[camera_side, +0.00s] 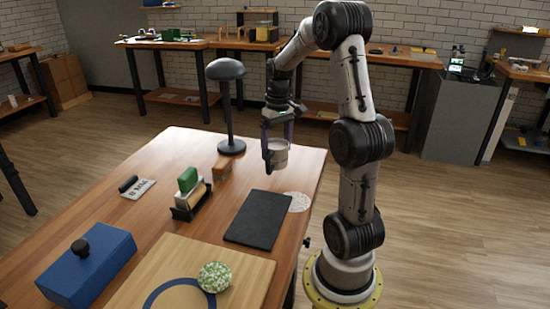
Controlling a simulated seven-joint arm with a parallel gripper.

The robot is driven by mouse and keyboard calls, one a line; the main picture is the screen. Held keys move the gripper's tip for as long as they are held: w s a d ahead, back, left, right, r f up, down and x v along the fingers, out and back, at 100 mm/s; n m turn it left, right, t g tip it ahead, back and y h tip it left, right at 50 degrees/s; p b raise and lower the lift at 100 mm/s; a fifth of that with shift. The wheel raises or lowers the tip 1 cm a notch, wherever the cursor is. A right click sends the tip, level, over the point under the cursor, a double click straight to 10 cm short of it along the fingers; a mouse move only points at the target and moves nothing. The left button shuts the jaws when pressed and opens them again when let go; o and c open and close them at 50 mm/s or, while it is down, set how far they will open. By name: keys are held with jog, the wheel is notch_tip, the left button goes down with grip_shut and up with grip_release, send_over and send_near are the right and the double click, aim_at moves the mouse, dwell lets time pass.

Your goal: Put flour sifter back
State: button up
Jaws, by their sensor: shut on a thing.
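A small grey-white cup-shaped thing, which looks like the flour sifter (278,154), hangs in my gripper (276,150) near the far right part of the wooden table. My gripper points down and is shut on it. The sifter looks upright and appears to be above the tabletop; the exact gap is hard to tell. A round white speckled patch (298,202) lies on the table in front of it, beside the black mat. The sifter's far side and the exact finger contact are hidden.
A black mushroom-shaped stand (228,115) rises left of my gripper.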

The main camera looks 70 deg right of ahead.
aim_at(275, 158)
jog(key=f, duration=0.2)
jog(key=d+f, duration=0.1)
jog(key=shift+w+f, duration=0.2)
jog(key=shift+w, duration=0.15)
jog(key=shift+f, duration=0.45)
jog(key=shift+f, duration=0.15)
jog(key=o, duration=1.5)
